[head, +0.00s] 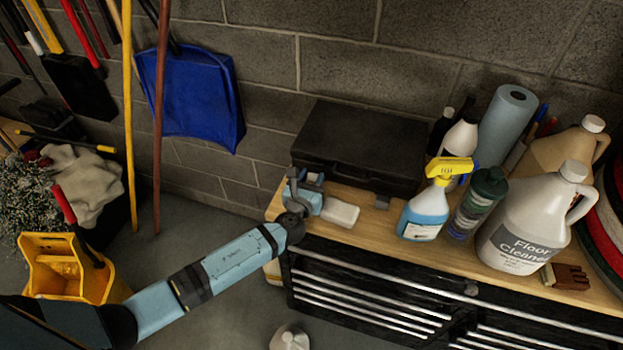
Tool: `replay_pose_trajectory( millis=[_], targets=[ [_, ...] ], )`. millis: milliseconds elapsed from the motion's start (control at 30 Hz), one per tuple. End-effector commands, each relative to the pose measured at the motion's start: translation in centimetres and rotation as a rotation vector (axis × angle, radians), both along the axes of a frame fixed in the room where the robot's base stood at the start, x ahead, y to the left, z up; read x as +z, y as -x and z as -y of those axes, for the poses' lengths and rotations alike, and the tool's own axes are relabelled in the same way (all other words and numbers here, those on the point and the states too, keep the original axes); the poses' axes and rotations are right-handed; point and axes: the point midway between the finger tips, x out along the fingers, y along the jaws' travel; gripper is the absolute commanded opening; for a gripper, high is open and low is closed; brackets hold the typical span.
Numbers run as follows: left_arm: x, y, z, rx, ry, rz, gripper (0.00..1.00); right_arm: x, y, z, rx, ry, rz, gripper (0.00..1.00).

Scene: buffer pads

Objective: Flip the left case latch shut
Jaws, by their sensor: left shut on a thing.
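The black case (358,145) stands on the wooden bench top against the block wall, with its lid down. Its right latch (382,201) shows at the front right, hanging below the lid's edge. My left gripper (302,182) is at the front left corner of the case, where the left latch is. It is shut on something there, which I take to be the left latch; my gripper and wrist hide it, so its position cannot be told. My right gripper is not in view.
A white block (341,213) lies on the bench (365,233) just right of my left gripper. A spray bottle (424,214), a green-capped bottle (478,202) and a floor cleaner jug (527,225) crowd the right. A yellow mop bucket (62,268) stands at lower left.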

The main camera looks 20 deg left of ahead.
Motion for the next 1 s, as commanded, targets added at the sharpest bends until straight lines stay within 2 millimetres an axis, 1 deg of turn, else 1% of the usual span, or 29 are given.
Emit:
replay_pose_trajectory(
  millis=[633, 800, 1000],
  targets=[
    [1.6, -2.3, -0.1, -0.003, 0.001, -0.319, 0.12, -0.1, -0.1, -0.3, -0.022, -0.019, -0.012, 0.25],
    [1.7, -2.8, -0.1, -0.003, 0.002, -0.412, 0.12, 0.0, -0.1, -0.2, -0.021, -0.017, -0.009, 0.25],
    [1.6, -2.9, -0.1, -0.004, 0.001, -0.459, 0.12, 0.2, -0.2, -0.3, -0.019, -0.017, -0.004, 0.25]
  ],
)
